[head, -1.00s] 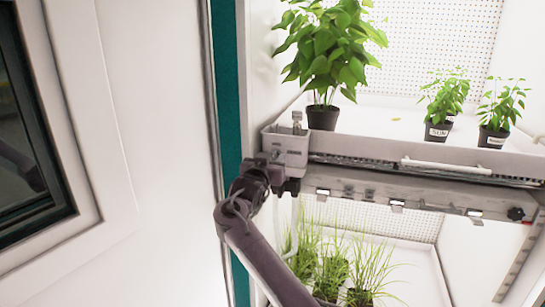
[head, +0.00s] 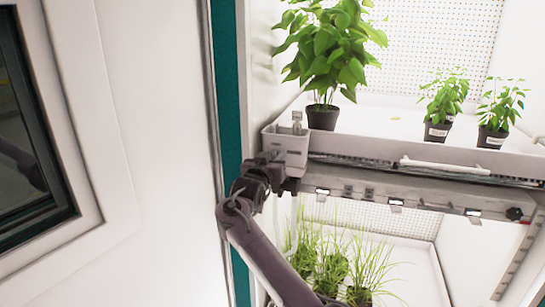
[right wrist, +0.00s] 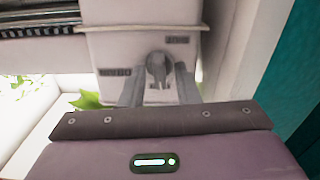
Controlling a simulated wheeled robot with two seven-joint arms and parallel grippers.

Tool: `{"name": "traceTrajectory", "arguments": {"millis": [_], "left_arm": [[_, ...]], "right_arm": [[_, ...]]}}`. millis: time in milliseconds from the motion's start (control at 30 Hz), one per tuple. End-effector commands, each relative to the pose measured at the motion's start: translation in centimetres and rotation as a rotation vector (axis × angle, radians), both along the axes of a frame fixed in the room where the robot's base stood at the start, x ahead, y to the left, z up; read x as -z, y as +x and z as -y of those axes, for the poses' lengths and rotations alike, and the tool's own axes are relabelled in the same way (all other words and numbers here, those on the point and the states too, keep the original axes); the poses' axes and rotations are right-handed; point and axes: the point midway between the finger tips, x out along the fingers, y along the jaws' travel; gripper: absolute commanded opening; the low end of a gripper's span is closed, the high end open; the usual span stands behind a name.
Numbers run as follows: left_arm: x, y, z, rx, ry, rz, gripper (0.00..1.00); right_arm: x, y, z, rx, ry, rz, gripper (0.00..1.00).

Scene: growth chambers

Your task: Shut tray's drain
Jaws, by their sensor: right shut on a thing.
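The upper white tray (head: 375,144) has a light grey drain box (head: 288,143) at its front left corner. In the right wrist view, the drain's grey handle (right wrist: 157,68) sticks out of the box face (right wrist: 125,45), between two small dark labels I cannot read. My right gripper (head: 274,160) is at the front of the drain box. In the right wrist view, its two fingers (right wrist: 160,85) are shut on the handle from either side. The handle is hidden behind my gripper in the head view. My left gripper is not in view.
A large leafy potted plant (head: 322,118) stands in the tray behind the drain box, and two small potted plants (head: 437,132) stand further right. Grassy plants (head: 330,265) are on the level below. A teal chamber edge (head: 227,110) is close left of my gripper.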

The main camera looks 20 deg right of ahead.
Motion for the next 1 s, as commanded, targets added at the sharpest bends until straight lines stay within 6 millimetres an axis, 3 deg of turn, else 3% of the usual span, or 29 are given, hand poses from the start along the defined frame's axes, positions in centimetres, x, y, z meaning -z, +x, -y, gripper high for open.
{"name": "traceTrajectory", "arguments": {"millis": [400, 1000], "left_arm": [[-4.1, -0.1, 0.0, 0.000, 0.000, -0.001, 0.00], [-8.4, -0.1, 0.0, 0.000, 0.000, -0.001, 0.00]], "right_arm": [[-0.3, 0.1, -0.1, -0.001, -0.293, -0.200, 0.06], [0.0, 0.1, -0.2, -0.002, -0.767, -0.521, 0.06]]}}
